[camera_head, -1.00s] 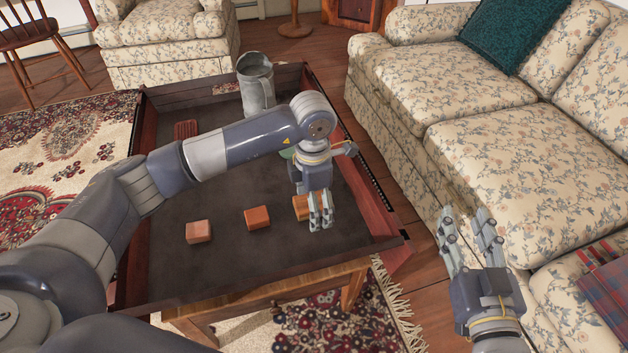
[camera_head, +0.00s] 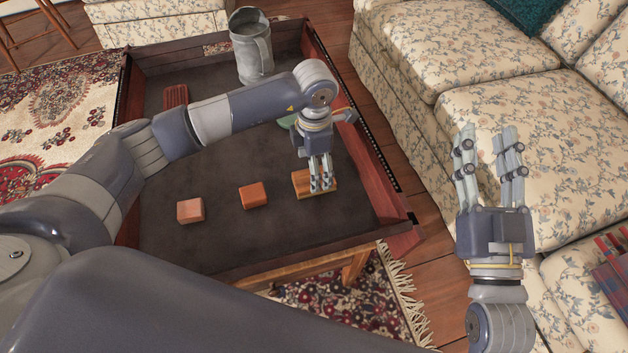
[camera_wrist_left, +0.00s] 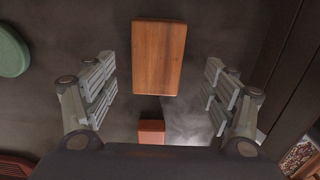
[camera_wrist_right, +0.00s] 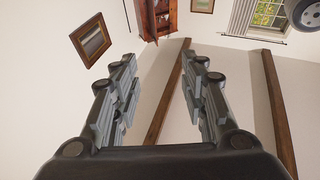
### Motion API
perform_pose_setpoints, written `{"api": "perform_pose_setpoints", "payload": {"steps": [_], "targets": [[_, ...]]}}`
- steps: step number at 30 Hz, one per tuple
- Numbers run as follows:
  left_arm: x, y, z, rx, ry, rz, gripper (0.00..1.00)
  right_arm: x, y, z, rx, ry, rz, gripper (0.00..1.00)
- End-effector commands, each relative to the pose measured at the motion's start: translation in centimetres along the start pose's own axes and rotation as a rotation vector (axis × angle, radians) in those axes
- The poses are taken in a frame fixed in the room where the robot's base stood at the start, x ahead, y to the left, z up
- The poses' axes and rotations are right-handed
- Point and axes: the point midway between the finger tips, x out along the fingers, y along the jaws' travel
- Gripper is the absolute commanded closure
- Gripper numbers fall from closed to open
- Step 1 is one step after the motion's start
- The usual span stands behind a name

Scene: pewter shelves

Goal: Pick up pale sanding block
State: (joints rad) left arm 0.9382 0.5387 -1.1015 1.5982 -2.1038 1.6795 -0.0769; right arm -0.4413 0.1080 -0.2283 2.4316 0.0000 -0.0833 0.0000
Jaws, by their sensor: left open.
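A tan wooden block, which I take for the pale sanding block (camera_head: 301,180), lies in the dark tray table, partly hidden behind my left gripper (camera_head: 320,186). In the left wrist view the block (camera_wrist_left: 158,57) lies flat between and ahead of the open fingers, its long side running up the picture, with nothing gripped. A reddish block also shows there, nearer the palm (camera_wrist_left: 151,131).
An orange-brown block (camera_head: 253,195) and a salmon block (camera_head: 190,211) lie left of the tan one. A grey metal jug (camera_head: 251,47), a ridged red object (camera_head: 176,96) and a partly hidden green object (camera_head: 287,122) are farther back. Raised wooden sides (camera_head: 385,206) edge the tray.

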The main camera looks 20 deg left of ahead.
Motion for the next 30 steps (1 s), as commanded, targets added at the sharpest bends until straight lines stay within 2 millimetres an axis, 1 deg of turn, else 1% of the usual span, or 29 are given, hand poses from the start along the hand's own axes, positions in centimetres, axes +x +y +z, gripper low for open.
{"api": "perform_pose_setpoints", "payload": {"steps": [2,5,12,15,18,23,29,30], "targets": [[0.4,0.0,0.0,0.0,0.0,-0.001,0.22,0.0,-0.1,-0.5,0.001,0.028,-0.002,0.6],[1.2,0.1,0.0,-0.001,0.0,-0.002,0.22,-0.1,-0.3,-1.7,0.004,0.098,-0.005,0.6],[3.4,0.3,0.0,0.0,0.0,-0.002,0.22,-1.0,-0.7,-5.9,0.013,0.322,-0.015,0.6],[4.3,0.3,0.0,-0.001,0.001,-0.002,0.22,-1.6,-0.9,-7.3,0.017,0.403,-0.018,0.6],[4.8,0.4,0.0,0.0,0.0,-0.001,0.22,-2.1,-1.0,-8.4,0.02,0.459,-0.021,0.6],[5.1,0.4,0.0,0.0,-0.001,0.0,0.22,-2.4,-1.0,-9.1,0.022,0.497,-0.022,0.6],[5.1,0.4,0.0,0.0,-0.001,0.0,0.22,-2.4,-1.0,-9.1,0.022,0.498,-0.022,0.6],[5.1,0.4,0.0,0.0,-0.001,0.0,0.32,-2.4,-1.0,-9.1,0.022,0.497,-0.022,0.6]]}}
